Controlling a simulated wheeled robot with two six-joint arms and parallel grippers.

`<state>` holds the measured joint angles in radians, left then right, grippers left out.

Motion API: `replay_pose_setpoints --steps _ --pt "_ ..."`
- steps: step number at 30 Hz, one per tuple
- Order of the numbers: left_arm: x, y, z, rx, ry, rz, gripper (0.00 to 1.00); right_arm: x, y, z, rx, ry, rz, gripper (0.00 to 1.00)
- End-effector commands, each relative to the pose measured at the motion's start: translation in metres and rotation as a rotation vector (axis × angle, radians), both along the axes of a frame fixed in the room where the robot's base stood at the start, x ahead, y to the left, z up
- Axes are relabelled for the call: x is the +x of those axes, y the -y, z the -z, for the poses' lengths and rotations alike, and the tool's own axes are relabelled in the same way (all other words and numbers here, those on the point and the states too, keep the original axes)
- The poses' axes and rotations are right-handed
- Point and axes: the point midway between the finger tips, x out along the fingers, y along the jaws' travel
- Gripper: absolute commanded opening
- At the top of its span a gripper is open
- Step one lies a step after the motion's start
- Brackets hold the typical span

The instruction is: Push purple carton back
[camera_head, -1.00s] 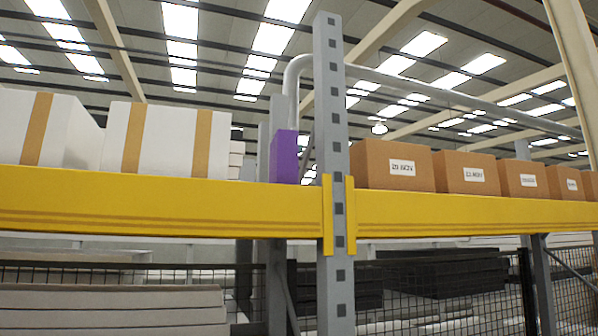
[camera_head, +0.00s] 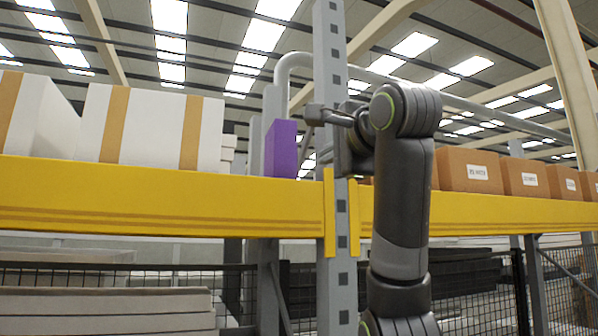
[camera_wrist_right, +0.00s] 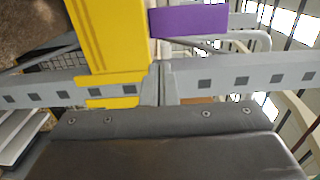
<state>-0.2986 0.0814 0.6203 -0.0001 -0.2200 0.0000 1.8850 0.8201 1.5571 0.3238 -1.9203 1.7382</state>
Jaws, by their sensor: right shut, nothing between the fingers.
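The purple carton (camera_head: 281,148) stands upright on the yellow shelf beam (camera_head: 150,205), just left of the grey rack post. It also shows in the wrist view (camera_wrist_right: 189,21), beyond the yellow beam. My right gripper (camera_head: 314,115) is raised in front of the grey post and points left. Its tips are a little right of the carton's upper part in the head view. The jaws are shut with nothing between them, and I see a gap between them and the carton in the picture. My left gripper is not in view.
The perforated grey post (camera_head: 334,280) stands right of the carton, close to my right wrist. White boxes with tan bands (camera_head: 151,130) fill the shelf at left. Brown labelled cartons (camera_head: 468,172) line the shelf at right, partly hidden by my arm.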

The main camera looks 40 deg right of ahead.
Motion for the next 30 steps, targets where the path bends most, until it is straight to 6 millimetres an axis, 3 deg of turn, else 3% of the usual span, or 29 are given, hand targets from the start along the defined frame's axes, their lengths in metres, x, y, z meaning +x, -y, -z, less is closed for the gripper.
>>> replay_pose_setpoints --steps 18,30 --pt "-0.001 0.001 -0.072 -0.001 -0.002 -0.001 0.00 0.101 0.024 -0.004 -0.003 -0.005 0.001 0.00" --pt "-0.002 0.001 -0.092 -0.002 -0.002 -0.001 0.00 0.129 0.031 0.000 -0.002 -0.003 0.000 0.00"
